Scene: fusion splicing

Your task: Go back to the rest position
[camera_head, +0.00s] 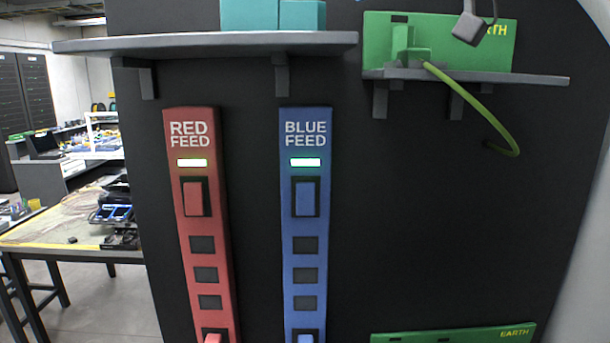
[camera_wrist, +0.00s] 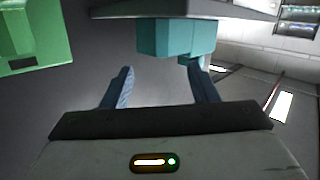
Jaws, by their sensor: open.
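My gripper (camera_wrist: 158,70) shows in the wrist view with its two fingers spread apart and nothing between them. Two teal blocks (camera_wrist: 165,40) appear beyond the fingertips, by the edge of a grey shelf (camera_wrist: 180,8). I cannot tell how far the blocks are from the fingers. In the head view the teal blocks (camera_head: 262,14) sit side by side on the grey shelf (camera_head: 200,44), cut off by the top edge.
Red feed (camera_head: 203,235) and blue feed (camera_head: 305,225) strips on the black panel (camera_head: 420,230) have lit green lamps. A green earth holder (camera_head: 475,45) with a green cable (camera_head: 480,105) sits on the right shelf. A workbench (camera_head: 60,225) stands left.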

